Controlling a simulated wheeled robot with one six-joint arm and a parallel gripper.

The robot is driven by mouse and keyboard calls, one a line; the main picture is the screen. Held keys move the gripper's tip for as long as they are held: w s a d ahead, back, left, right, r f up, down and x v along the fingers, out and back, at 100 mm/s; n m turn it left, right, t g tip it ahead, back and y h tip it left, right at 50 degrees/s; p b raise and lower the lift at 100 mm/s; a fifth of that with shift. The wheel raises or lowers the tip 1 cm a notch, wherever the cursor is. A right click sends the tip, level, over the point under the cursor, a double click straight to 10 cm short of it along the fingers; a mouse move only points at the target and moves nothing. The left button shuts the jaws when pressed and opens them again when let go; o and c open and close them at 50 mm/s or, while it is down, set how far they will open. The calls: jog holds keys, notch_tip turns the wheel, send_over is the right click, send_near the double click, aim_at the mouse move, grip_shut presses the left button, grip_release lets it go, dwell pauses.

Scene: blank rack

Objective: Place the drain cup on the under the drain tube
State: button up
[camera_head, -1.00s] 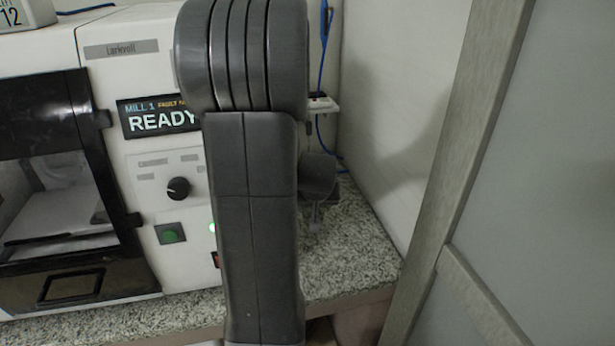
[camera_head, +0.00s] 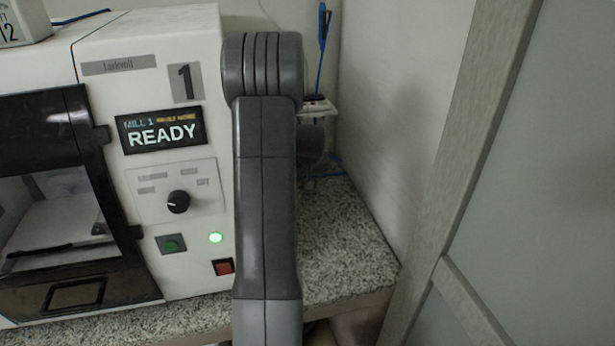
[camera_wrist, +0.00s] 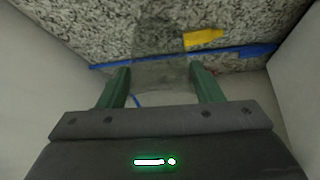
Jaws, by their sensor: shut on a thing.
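My gripper (camera_wrist: 162,84) shows in the wrist view with its two green fingers shut on a translucent grey drain cup (camera_wrist: 162,68). The cup is faint against the speckled counter, so its rim and tilt are hard to tell. A blue tube (camera_wrist: 245,52) runs across the view past the cup; whether it is the drain tube I cannot tell. In the head view my arm covers most of the gripper, and the cup cannot be made out. Blue tubing (camera_head: 330,160) shows near the wall, behind and right of my arm.
The white mill (camera_head: 165,75), its screen reading READY, stands left of my arm. The speckled counter (camera_head: 345,235) is clear at right, ending at a side wall (camera_head: 395,130). A small white shelf (camera_head: 318,107) sits behind my arm. A yellow tag (camera_wrist: 203,39) shows in the wrist view.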

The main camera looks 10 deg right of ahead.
jog(key=shift+w+r, duration=0.1)
jog(key=shift+w, duration=0.45)
jog(key=shift+f+p, duration=0.35)
jog(key=shift+f, duration=1.45)
jog(key=shift+f, duration=0.25)
jog(key=o, duration=1)
jog(key=shift+r, duration=0.1)
jog(key=shift+c, duration=0.2)
jog(key=shift+s+r, duration=0.15)
jog(key=shift+r, duration=0.25)
jog(key=d+v, duration=0.1)
jog(key=v, duration=1)
jog(key=shift+a+r+b, duration=0.2)
jog(key=shift+a+b, duration=0.2)
jog(key=shift+a, duration=0.05)
